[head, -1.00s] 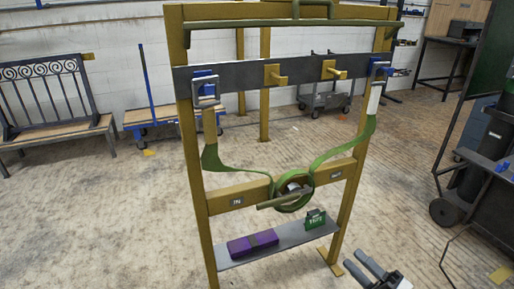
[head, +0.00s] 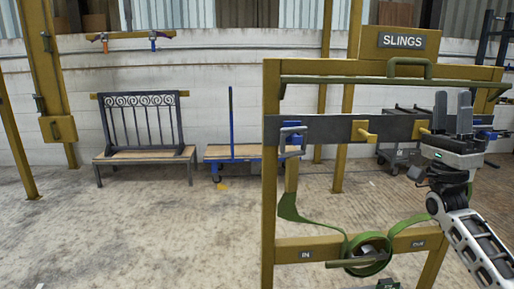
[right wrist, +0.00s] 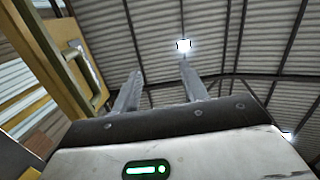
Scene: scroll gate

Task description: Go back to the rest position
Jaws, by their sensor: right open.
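My right gripper (head: 453,112) is raised in front of the right part of the yellow frame in the head view, its two fingers pointing up. The fingers are apart with nothing between them; in the right wrist view the gripper (right wrist: 160,88) points at the ceiling. The yellow frame (head: 269,200) carries a sign reading SLINGS (head: 402,41). A green sling (head: 290,207) hangs from the frame's left side and runs to a coil (head: 370,252) at the lower bar. My right arm hides the sling's right end. My left gripper is out of view.
A yellow post (head: 52,70) stands at the far left. The floor (head: 140,235) left of the frame is clear.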

